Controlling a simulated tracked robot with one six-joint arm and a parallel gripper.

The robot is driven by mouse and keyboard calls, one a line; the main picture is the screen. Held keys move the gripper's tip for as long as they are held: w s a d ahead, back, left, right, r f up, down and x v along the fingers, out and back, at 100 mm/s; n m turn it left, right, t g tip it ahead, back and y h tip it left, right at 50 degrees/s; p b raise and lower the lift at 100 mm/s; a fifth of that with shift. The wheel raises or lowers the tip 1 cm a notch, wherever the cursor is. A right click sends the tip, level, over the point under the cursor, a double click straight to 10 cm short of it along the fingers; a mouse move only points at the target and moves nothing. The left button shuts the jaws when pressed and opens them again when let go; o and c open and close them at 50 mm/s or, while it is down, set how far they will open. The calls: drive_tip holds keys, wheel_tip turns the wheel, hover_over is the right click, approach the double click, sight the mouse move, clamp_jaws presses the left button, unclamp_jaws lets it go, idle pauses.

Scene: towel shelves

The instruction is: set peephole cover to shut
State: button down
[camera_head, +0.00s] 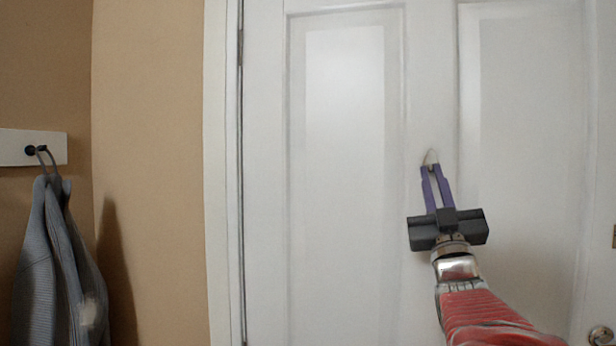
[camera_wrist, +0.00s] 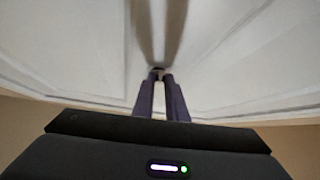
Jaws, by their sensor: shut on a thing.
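The peephole cover (camera_head: 431,158) is a small, pale, pointed piece on the middle stile of the white door (camera_head: 345,120). My gripper (camera_head: 431,168) reaches up to it from below right, with its two purple fingers closed in at the tips. The fingers are shut on the cover. In the wrist view the fingertips (camera_wrist: 159,75) meet at a small dark and light spot against the door, which is the cover (camera_wrist: 157,70). Most of the cover is hidden between the fingertips, so its exact angle is hard to tell.
A door knob (camera_head: 601,336) is at the lower right edge, with a small brass plate (camera_head: 614,236) above it. At the left a grey-blue garment (camera_head: 55,250) hangs from a hook (camera_head: 31,150) on a white board. The door face around my gripper is clear.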

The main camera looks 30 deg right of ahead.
drive_tip(key=shift+s+d+r+n+t+y, duration=0.15)
drive_tip(key=shift+n+t+y, duration=0.3)
drive_tip(key=shift+n+y, duration=0.3)
drive_tip(key=shift+s+d+r+n+t+y, duration=0.1)
drive_tip(key=shift+n+t+y, duration=0.35)
drive_tip(key=shift+n+y, duration=0.25)
drive_tip(key=shift+a, duration=0.1)
drive_tip(key=c, duration=1.8)
unclamp_jaws()
drive_tip(key=shift+f, duration=0.1)
drive_tip(key=shift+o, duration=0.2)
drive_tip(key=v, duration=1.3)
drive_tip(key=shift+s+a+f, duration=0.2)
drive_tip(key=shift+a+f, duration=0.05)
drive_tip(key=shift+f, duration=0.05)
drive_tip(key=shift+w, duration=0.1)
